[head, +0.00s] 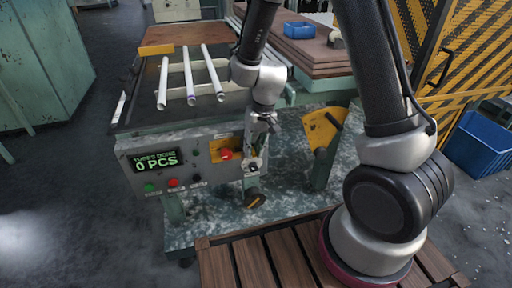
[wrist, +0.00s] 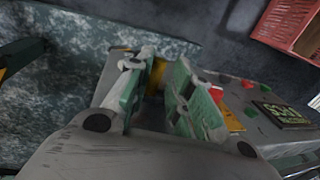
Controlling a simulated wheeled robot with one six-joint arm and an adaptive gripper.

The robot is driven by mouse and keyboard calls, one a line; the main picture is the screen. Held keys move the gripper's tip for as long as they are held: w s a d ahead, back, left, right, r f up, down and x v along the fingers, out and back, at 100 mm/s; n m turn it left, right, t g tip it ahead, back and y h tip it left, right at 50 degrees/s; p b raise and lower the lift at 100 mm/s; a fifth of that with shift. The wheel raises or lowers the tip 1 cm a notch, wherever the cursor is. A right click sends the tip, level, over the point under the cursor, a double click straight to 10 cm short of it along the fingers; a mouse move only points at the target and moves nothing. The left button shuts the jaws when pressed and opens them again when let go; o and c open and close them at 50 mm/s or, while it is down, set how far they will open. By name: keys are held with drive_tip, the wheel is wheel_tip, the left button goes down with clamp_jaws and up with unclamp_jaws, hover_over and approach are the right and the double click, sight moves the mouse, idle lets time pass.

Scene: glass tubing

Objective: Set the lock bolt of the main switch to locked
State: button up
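The main switch shows in the head view as a red knob (head: 225,154) on a yellow plate, on the right half of the grey control panel (head: 200,140). My gripper (head: 253,165) points down at the panel's right end, just right of the red knob. In the wrist view its two fingers (wrist: 158,92) stand apart with a gap between them. A yellow strip (wrist: 157,75) shows in that gap, and I see no thing clearly held. The lock bolt cannot be made out; my gripper covers that end of the panel.
The panel's display (head: 155,160) reads 0 PCS, above a green button (head: 150,188) and a red button (head: 173,183). Three white tubes (head: 188,76) lie on the table behind. A yellow bracket (head: 322,130) stands right of my gripper. A red crate (wrist: 290,25) shows in the wrist view.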

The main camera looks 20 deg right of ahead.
drive_tip(key=shift+o, duration=0.8)
wheel_tip(320, 180, up, 12)
drive_tip(key=d, duration=0.2)
drive_tip(key=shift+d+f, duration=0.15)
